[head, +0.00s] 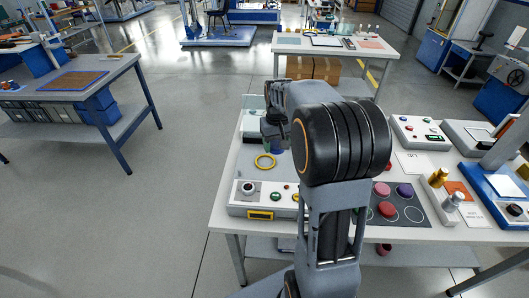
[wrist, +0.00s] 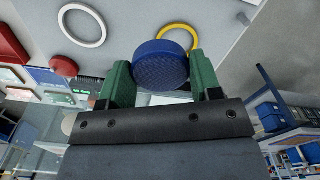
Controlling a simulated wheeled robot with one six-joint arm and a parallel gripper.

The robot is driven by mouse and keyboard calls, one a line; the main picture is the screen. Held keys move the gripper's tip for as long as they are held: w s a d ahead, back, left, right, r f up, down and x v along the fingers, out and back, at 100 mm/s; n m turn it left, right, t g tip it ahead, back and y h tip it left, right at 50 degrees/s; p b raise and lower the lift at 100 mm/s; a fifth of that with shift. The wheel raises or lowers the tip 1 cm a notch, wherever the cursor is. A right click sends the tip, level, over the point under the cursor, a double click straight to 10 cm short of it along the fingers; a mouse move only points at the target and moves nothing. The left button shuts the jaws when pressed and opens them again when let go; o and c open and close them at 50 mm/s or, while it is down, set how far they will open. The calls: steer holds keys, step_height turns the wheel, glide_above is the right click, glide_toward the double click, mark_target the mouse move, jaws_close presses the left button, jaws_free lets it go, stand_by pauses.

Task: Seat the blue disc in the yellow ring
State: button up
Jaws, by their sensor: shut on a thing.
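My gripper (wrist: 159,72) has green fingers and is shut on the blue disc (wrist: 160,66), one finger on each side. In the head view the blue disc (head: 277,151) shows only partly under my gripper (head: 275,143), since my arm covers much of that area. The yellow ring (head: 264,168) lies on the grey plate of the white fixture, just left of and nearer than the disc. In the wrist view the yellow ring (wrist: 180,24) shows beyond the disc, which hides its lower part. The disc is apart from the ring; its height above the plate is hard to tell.
A white ring (wrist: 82,43) lies beside the yellow one in the wrist view. The fixture's front panel (head: 237,211) carries a knob and buttons. A dark mat (head: 423,218) with coloured discs lies right of my arm. Bottles and a control box (head: 419,131) stand further right.

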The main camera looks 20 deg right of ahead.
steer(key=p, duration=0.1)
glide_above(265, 163)
step_height(265, 163, down, 6)
steer(key=shift+w+d+f, duration=0.1)
steer(key=shift+f, duration=1.6)
steer(key=shift+f+b, duration=0.35)
steer(key=shift+f, duration=0.25)
steer(key=o, duration=0.9)
steer(key=shift+d, duration=0.1)
steer(key=shift+c, duration=0.2)
steer(key=shift+o, duration=0.8)
steer(key=shift+f, duration=0.1)
